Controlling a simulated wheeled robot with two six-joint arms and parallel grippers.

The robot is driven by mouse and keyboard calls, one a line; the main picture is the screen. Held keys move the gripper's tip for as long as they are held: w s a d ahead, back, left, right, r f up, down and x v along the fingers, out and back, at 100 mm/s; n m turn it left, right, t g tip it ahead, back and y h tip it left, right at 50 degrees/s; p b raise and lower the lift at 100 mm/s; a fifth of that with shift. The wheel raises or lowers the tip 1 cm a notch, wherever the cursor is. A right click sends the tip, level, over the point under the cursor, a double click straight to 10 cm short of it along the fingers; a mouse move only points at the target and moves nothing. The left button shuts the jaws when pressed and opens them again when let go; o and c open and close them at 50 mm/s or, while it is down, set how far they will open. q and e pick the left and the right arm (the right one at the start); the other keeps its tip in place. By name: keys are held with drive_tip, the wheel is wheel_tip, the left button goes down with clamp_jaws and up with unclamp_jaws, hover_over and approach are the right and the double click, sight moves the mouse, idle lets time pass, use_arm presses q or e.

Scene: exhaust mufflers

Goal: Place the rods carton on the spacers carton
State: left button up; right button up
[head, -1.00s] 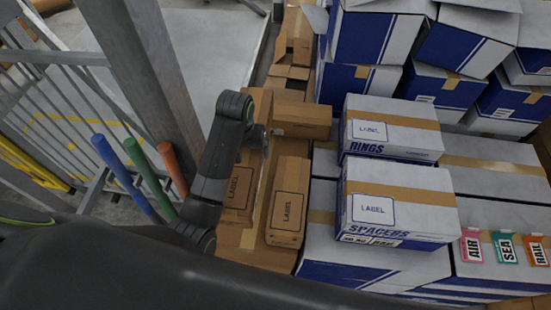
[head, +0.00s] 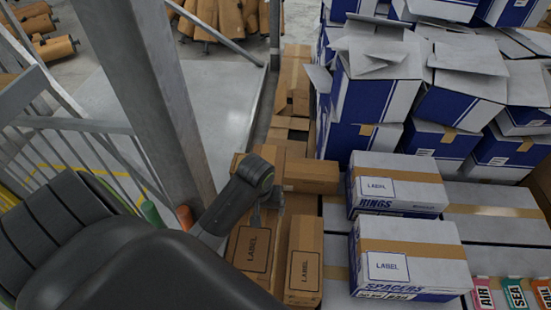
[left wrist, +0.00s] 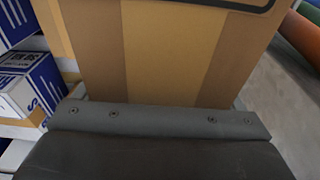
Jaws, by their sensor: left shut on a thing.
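The spacers carton (head: 410,245), white and blue with a tan tape band, lies label up at the lower right of the head view. A brown carton with a printed label (head: 255,250) is in my left gripper (head: 268,200); it fills the upper middle of the left wrist view (left wrist: 165,55). Its name is not readable, so I cannot confirm that it is the rods carton. My left gripper is shut on it, with the fingertips mostly hidden. A second brown labelled carton (head: 304,262) stands close on its right. My right gripper is not in view.
The rings carton (head: 398,185) lies just behind the spacers carton. Large blue and white boxes (head: 455,90) pile up at the back. A grey post (head: 150,100) and railing stand on the left. Small cards (head: 515,293) lie at the lower right.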

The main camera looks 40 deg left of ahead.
use_arm(q)
wheel_tip(320, 180, down, 17)
drive_tip(key=shift+f, duration=0.1)
idle(0.6)
drive_tip(key=shift+f, duration=0.1)
drive_tip(key=o, duration=1.6)
drive_tip(key=shift+s, duration=0.1)
drive_tip(key=shift+c, duration=0.2)
